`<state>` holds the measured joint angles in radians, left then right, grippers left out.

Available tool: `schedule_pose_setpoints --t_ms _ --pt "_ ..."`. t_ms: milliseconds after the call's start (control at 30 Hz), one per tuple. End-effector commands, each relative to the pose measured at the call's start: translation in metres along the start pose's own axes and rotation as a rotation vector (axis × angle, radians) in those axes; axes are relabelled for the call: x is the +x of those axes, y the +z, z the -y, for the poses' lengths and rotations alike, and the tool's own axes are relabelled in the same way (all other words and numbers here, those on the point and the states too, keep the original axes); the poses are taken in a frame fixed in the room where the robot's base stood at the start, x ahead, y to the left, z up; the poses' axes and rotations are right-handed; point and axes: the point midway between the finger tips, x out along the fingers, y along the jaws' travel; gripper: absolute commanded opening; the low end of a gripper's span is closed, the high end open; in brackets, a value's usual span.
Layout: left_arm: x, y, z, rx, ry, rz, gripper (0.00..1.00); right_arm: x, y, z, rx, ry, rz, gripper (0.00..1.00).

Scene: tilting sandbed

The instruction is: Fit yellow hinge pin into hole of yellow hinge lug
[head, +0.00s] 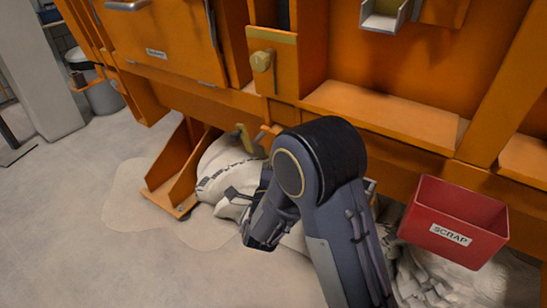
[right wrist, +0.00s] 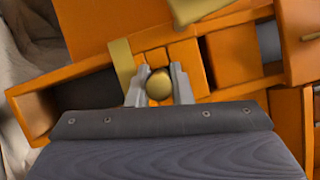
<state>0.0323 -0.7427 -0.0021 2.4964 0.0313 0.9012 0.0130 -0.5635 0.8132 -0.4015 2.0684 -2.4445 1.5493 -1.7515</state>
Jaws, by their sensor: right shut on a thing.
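My right gripper (right wrist: 159,90) is shut on the yellow hinge pin (right wrist: 158,85), whose round end shows between the two grey fingers in the right wrist view. Beside the left finger is a flat yellow piece (right wrist: 122,64), which may be the yellow hinge lug. In the head view a small upright yellow piece (head: 246,138) stands at the low edge of the orange machine. I cannot tell for sure whether these are the same part. No hole can be made out. My right arm hides the pin in the head view. My left gripper is in neither view.
The orange machine (head: 390,75) fills the back, with a yellow knob (head: 262,60) above the low edge. An orange foot bracket (head: 181,170) and pale sacks (head: 226,165) are below. A red scrap bin (head: 455,222) is at the right.

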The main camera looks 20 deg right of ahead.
Motion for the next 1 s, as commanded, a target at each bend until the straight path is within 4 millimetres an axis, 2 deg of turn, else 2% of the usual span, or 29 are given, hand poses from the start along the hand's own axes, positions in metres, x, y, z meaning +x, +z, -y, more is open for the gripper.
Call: schedule_pose_setpoints --t_ms 367,1000 --pt "-0.001 0.0 0.0 0.0 0.0 0.0 0.36 0.002 -0.001 0.002 0.002 -0.008 -0.006 0.0" --pt "-0.003 -0.002 -0.001 0.0 0.0 0.0 0.36 -0.028 0.014 0.002 0.002 -0.004 -0.001 0.0"
